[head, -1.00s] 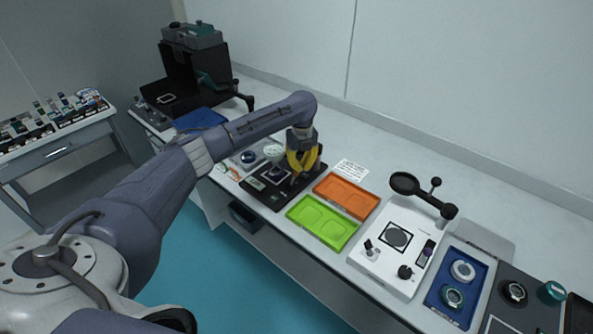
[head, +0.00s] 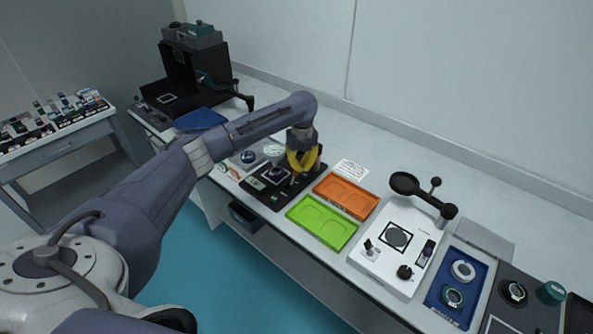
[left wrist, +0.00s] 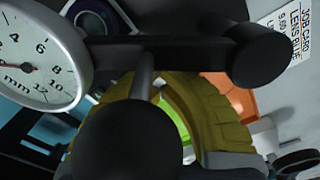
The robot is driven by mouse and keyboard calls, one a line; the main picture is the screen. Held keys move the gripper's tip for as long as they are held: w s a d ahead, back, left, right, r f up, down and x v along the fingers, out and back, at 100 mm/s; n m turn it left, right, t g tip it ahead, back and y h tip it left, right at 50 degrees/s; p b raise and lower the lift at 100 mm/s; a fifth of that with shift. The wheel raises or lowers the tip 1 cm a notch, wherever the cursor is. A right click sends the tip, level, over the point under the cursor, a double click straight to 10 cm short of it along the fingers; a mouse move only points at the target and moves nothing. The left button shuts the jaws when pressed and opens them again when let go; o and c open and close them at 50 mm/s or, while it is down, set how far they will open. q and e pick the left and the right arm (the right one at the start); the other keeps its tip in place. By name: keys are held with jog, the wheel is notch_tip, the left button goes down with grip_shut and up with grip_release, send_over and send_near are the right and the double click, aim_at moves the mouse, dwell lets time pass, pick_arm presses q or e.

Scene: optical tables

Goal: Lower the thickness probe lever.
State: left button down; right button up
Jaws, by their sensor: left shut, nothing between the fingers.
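The thickness probe stands on a black base (head: 258,188) left of the orange tray in the head view. Its pale round dial (head: 274,152) rises above the base. In the left wrist view the white dial (left wrist: 38,58), marked in mm, fills the left side. A dark bar (left wrist: 200,53) with a rounded black end crosses the top, and a black ball-shaped part (left wrist: 130,143) is close to the camera; I cannot tell which is the lever. My left gripper (head: 302,168), with yellow fingers, is shut and empty beside the probe, pointing down. Contact with the lever cannot be made out. My right gripper is not in view.
An orange tray (head: 347,196) and a green tray (head: 322,222) lie right of the probe. Farther right are a white device (head: 385,262) with a black arm and a blue tray (head: 438,308). A white printed card (head: 350,170) lies behind. A black machine (head: 185,72) stands at far left.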

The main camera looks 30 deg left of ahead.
aim_at(295, 171)
pick_arm(q)
jog(key=shift+s+a+f, duration=0.2)
jog(key=shift+s, duration=0.6)
jog(key=shift+s+a, duration=0.1)
jog(key=shift+s, duration=0.25)
jog(key=shift+s+a, duration=0.1)
jog(key=shift+s, duration=0.2)
jog(key=shift+s+a, duration=0.2)
jog(key=shift+s, duration=0.9)
jog(key=shift+w+r, duration=0.1)
jog(key=shift+w+d+r, duration=0.1)
jog(key=shift+w+r, duration=0.1)
jog(key=shift+r, duration=1)
jog(key=shift+w+d+r, duration=0.1)
jog(key=shift+w+r, duration=0.15)
jog(key=shift+r, duration=0.9)
jog(key=shift+w+r, duration=0.2)
jog(key=shift+r, duration=1)
